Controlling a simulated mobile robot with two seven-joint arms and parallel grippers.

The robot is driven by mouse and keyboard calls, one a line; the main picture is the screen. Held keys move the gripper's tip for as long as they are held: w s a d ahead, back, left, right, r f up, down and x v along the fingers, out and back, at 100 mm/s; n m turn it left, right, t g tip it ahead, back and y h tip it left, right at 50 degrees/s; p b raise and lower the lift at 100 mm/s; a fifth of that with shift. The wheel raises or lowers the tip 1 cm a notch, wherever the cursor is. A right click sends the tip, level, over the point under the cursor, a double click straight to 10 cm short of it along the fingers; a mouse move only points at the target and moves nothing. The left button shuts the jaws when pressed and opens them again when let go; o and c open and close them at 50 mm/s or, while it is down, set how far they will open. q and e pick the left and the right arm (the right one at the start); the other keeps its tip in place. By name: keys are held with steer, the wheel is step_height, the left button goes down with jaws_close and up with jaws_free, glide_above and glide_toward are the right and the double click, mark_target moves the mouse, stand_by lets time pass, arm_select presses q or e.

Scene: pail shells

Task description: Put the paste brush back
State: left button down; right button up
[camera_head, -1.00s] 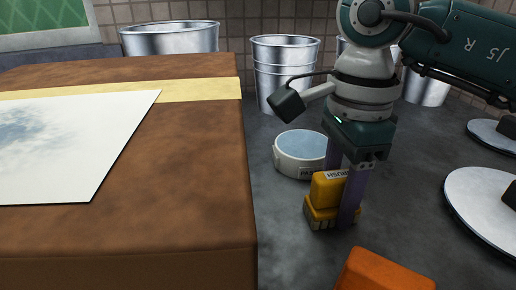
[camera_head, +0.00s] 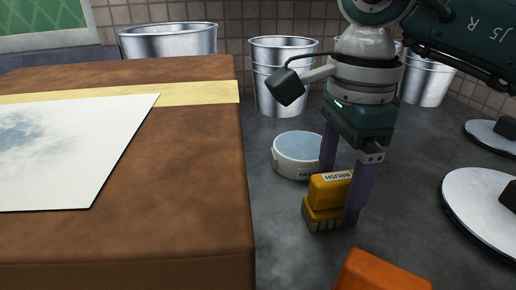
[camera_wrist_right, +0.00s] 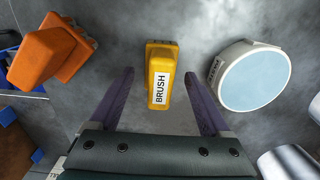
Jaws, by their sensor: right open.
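The yellow paste brush (camera_head: 328,198) stands on the grey surface with a white label reading BRUSH; it also shows in the right wrist view (camera_wrist_right: 160,75). My right gripper (camera_head: 342,200) is open, its two purple fingers on either side of the brush. In the right wrist view, the right gripper (camera_wrist_right: 160,82) shows gaps between both fingers and the brush. A round white paste tub (camera_head: 296,155) with pale blue contents stands just behind the brush; it lies right of the brush in the wrist view (camera_wrist_right: 255,82). My left gripper is out of view.
An orange block-like tool (camera_head: 382,272) lies in front of the brush, also in the wrist view (camera_wrist_right: 52,52). Metal pails (camera_head: 280,70) stand behind. White round plates (camera_head: 480,205) are at right.

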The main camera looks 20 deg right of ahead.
mark_target(341, 176)
step_height(341, 176, up, 10)
steer(key=shift+f+p, duration=0.1)
steer(key=shift+p, duration=0.35)
steer(key=shift+r, duration=0.25)
